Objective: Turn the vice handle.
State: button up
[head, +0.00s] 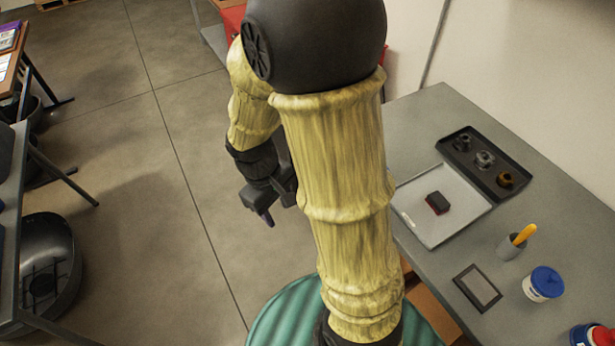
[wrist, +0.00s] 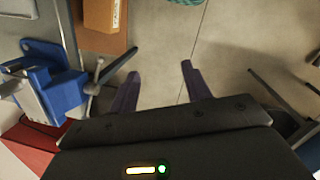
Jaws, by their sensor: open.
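A blue vice (wrist: 55,90) shows at the left of the wrist view, with a grey metal handle (wrist: 113,68) sticking out on its right side. My gripper (wrist: 160,88) is open, with its two dark purple fingers apart and only floor visible between them. The left finger is close to the handle in the picture; I cannot tell the distance in depth. In the head view my gripper (head: 268,214) hangs over the floor left of my arm. The vice is not visible there.
A grey workbench (head: 455,120) stands at the right, with a tray (head: 410,215), a dark parts tray (head: 457,153), a blue-lidded jar (head: 543,284) and a cup (head: 510,248). A red surface (wrist: 30,150) lies near the vice, and a cardboard box (wrist: 101,14) beyond. Floor (head: 150,190) is free at left.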

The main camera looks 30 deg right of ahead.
jog(key=w+a+f+n+t+h, duration=0.1)
jog(key=w+a+f+n+h, duration=0.2)
jog(key=w+f+n+h, duration=0.8)
jog(key=n+h+b, duration=0.1)
jog(key=n+h, duration=0.4)
jog(key=n, duration=0.2)
jog(key=shift+w+a+n+t, duration=0.3)
jog(key=shift+w+a, duration=0.05)
jog(key=shift+a, duration=0.05)
jog(key=shift+d+f, duration=0.1)
jog(key=shift+d, duration=0.05)
jog(key=d+p, duration=0.5)
jog(key=d, duration=1.2)
jog(key=shift+w, duration=0.3)
jog(key=shift+d, duration=0.1)
grip_shut()
